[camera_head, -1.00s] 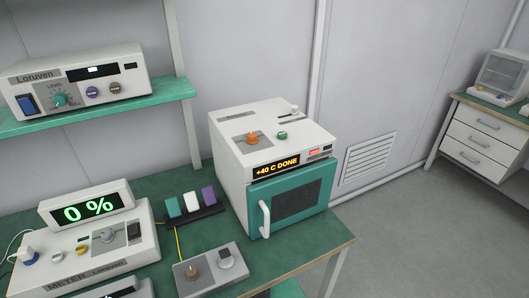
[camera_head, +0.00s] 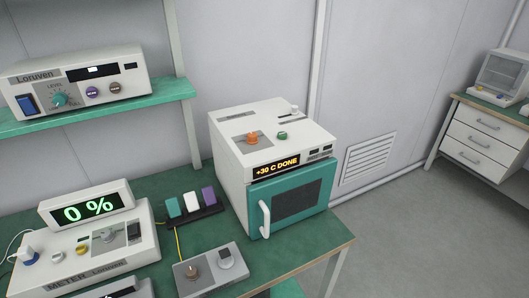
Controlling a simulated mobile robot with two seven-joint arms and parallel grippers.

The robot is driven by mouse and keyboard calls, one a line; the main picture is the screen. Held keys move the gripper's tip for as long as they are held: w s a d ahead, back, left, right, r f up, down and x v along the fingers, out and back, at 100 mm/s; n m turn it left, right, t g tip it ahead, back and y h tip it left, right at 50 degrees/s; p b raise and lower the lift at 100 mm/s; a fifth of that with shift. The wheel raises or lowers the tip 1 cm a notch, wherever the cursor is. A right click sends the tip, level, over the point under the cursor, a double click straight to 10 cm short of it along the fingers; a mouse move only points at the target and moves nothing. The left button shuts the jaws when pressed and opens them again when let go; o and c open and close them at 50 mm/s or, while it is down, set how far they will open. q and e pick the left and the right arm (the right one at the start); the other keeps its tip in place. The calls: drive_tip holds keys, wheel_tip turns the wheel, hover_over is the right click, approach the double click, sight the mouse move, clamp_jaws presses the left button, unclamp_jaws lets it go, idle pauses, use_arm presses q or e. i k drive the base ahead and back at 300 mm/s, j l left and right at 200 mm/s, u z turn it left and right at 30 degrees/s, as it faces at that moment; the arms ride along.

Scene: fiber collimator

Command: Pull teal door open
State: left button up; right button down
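The teal door (camera_head: 306,197) is on the front of a white oven-like box (camera_head: 230,150) standing on the green bench. The door looks shut, with a dark window in its middle and a white vertical handle (camera_head: 264,219) at its left edge. A display (camera_head: 276,168) above the door reads "+30 C DONE". An orange knob (camera_head: 252,137) and a green knob (camera_head: 282,135) sit on top of the box. Neither of my grippers is in view.
A meter reading 0 % (camera_head: 88,208) stands at the left of the bench. A small grey box with knobs (camera_head: 210,268) sits in front of the oven's left side. A rack of coloured blocks (camera_head: 192,203) is beside the oven. Floor (camera_head: 430,240) at right is clear.

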sight(276, 203)
drive_tip(key=k+j+u, duration=0.2)
drive_tip(key=u, duration=0.2)
drive_tip(key=k+j+u, duration=0.1)
drive_tip(key=j+u, duration=0.25)
drive_tip(key=j, duration=0.1)
